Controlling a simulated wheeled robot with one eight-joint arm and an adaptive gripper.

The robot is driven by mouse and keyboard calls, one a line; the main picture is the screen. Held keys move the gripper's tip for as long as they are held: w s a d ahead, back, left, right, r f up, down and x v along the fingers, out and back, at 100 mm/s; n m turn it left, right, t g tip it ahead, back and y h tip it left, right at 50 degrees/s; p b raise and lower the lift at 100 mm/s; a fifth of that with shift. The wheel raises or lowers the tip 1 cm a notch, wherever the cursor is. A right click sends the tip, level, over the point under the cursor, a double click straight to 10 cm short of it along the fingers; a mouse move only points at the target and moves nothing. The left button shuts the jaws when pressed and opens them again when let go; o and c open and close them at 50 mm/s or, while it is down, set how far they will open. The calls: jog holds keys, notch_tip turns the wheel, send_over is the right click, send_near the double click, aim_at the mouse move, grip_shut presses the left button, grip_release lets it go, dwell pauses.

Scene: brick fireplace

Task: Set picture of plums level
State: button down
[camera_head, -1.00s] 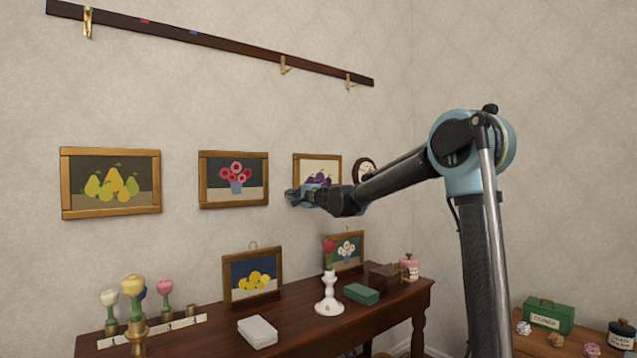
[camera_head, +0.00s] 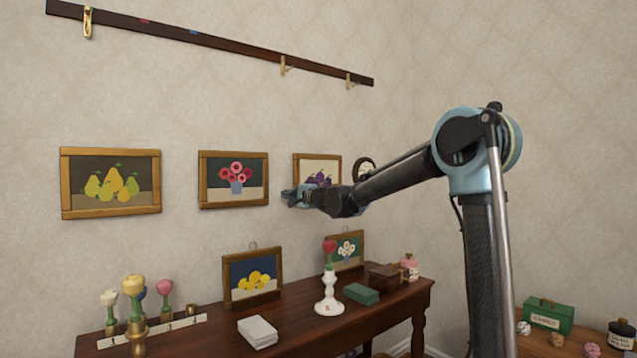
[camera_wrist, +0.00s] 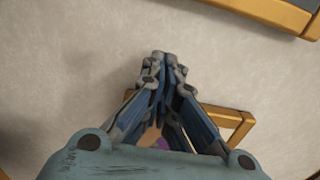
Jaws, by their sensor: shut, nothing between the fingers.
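The picture of plums (camera_head: 320,166) hangs on the wall at the right end of the row, purple fruit on a pale ground in a wooden frame. Its lower part is hidden behind my arm. My gripper (camera_head: 288,197) is shut and empty, at the lower left of this picture in the head view. In the wrist view the shut fingers (camera_wrist: 163,62) point at bare wall, and a frame corner (camera_wrist: 240,122) with a bit of purple shows behind them. I cannot tell whether the fingers touch the frame.
The flower picture (camera_head: 233,180) hangs just left of my gripper, and the pear picture (camera_head: 110,204) further left. A round dark-framed thing (camera_head: 364,168) hangs right of the plums. A rail (camera_head: 235,46) runs above.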

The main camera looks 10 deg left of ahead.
jog(key=v, duration=0.7)
dwell(0.4)
jog(key=shift+s, duration=0.1)
jog(key=s+d+f+n+g+h, duration=0.1)
jog(key=s+d+f+n+h, duration=0.3)
jog(key=s+d+f, duration=0.85)
jog(key=s+d+f+n+g+h, duration=0.15)
jog(key=s+d+f+h, duration=0.45)
jog(key=d, duration=1.4)
jog(key=s+d+f+n+g+h, duration=0.3)
jog(key=s+d+f, duration=0.4)
jog(key=d+f, duration=0.65)
jog(key=s+d+f+g, duration=0.1)
jog(key=s+f+g, duration=0.1)
jog(key=s+f, duration=0.2)
jog(key=s+d+f+g, duration=0.2)
jog(key=s+f, duration=0.2)
jog(key=s, duration=0.7)
jog(key=shift+s+f+h, duration=0.2)
jog(key=shift+f+h, duration=0.05)
jog(key=shift+h, duration=0.15)
jog(key=shift+w, duration=0.1)
jog(key=shift+w+f, duration=0.2)
jog(key=shift+w, duration=0.15)
